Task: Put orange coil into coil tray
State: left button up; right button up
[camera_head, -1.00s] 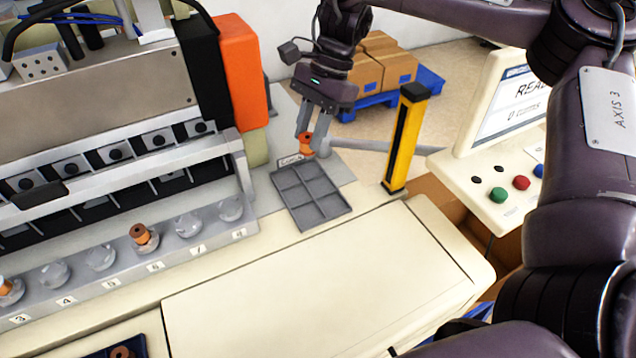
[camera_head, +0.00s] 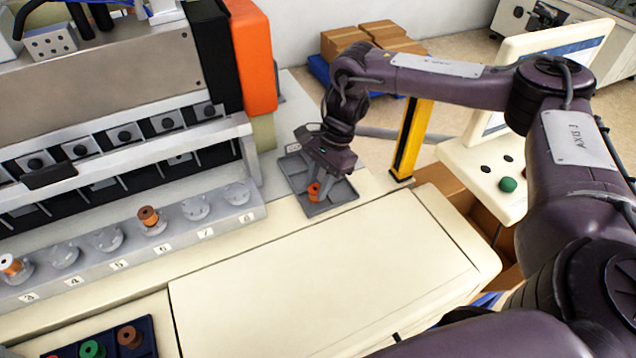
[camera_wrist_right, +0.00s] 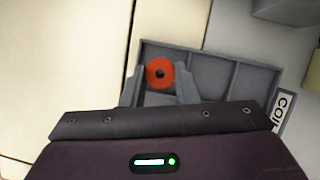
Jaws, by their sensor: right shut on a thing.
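The orange coil (camera_head: 314,192) is between the fingers of my right gripper (camera_head: 315,190), which is shut on it. The coil also shows in the right wrist view (camera_wrist_right: 160,73), end-on, over a compartment at one end of the grey coil tray (camera_wrist_right: 218,72). In the head view the tray (camera_head: 343,196) lies on the cream worktop, partly hidden by the gripper. The coil is at or just above that near compartment; I cannot tell whether it touches the floor. My left gripper is not in view.
A yellow post (camera_head: 410,140) stands right of the tray. The feeder rail (camera_head: 130,245) with numbered posts runs at left, with a brown coil (camera_head: 148,217) on one. A dark tray (camera_head: 105,345) with colored coils lies at bottom left. The cream cover (camera_head: 320,270) is clear.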

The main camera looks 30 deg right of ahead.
jog(key=shift+d+f, duration=0.1)
jog(key=shift+f, duration=0.65)
jog(key=shift+f, duration=0.2)
jog(key=o, duration=0.9)
jog(key=shift+r, duration=0.1)
jog(key=shift+o, duration=0.2)
